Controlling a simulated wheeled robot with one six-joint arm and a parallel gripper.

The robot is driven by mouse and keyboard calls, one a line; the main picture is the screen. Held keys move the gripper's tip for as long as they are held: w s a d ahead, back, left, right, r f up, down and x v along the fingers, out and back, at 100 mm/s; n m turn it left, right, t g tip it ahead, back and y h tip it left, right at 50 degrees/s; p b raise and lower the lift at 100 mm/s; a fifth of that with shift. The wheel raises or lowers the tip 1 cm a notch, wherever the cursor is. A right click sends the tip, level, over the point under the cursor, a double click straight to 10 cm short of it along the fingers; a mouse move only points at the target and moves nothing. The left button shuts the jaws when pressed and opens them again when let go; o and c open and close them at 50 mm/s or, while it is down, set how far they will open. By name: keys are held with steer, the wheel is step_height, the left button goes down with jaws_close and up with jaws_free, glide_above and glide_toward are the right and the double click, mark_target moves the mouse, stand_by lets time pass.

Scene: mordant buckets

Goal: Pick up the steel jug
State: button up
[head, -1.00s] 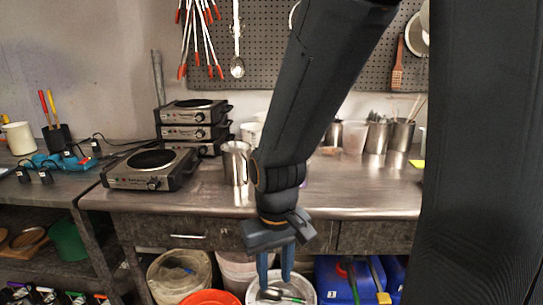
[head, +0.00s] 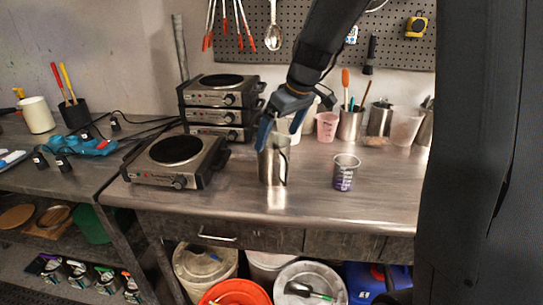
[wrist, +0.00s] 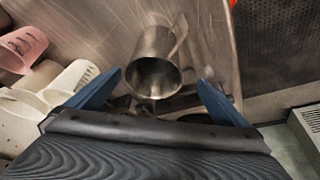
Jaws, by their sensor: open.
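The steel jug (head: 272,166) stands upright on the metal workbench, just right of the single hot plate. In the wrist view the jug (wrist: 155,62) shows its open, empty-looking mouth and its handle. My gripper (head: 283,130) is at the jug's rim in the head view, its blue fingers pointing down. In the wrist view the open fingers (wrist: 158,90) lie to either side of the jug's mouth, with gaps between them and the jug. I cannot tell how far above the rim the fingertips are.
A single hot plate (head: 178,158) and a stack of hot plates (head: 222,108) stand left of the jug. A printed measuring cup (head: 345,173) stands to its right. Pink and steel cups (head: 349,125) stand behind. The front of the workbench (head: 320,208) is clear.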

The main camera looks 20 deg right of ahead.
mark_target(276, 163)
steer(key=shift+d+p+x, duration=0.2)
steer(key=shift+p+x, duration=0.15)
steer(key=shift+x, duration=0.95)
steer(key=shift+d+p+x, duration=0.15)
steer(key=shift+p+x, duration=0.25)
steer(key=shift+x, duration=0.95)
steer(key=shift+d+p+x, duration=0.2)
steer(key=shift+p+x, duration=0.15)
steer(key=shift+x, duration=0.95)
steer(key=shift+w, duration=0.1)
steer(key=c, duration=1.8)
steer(key=shift+r, duration=0.1)
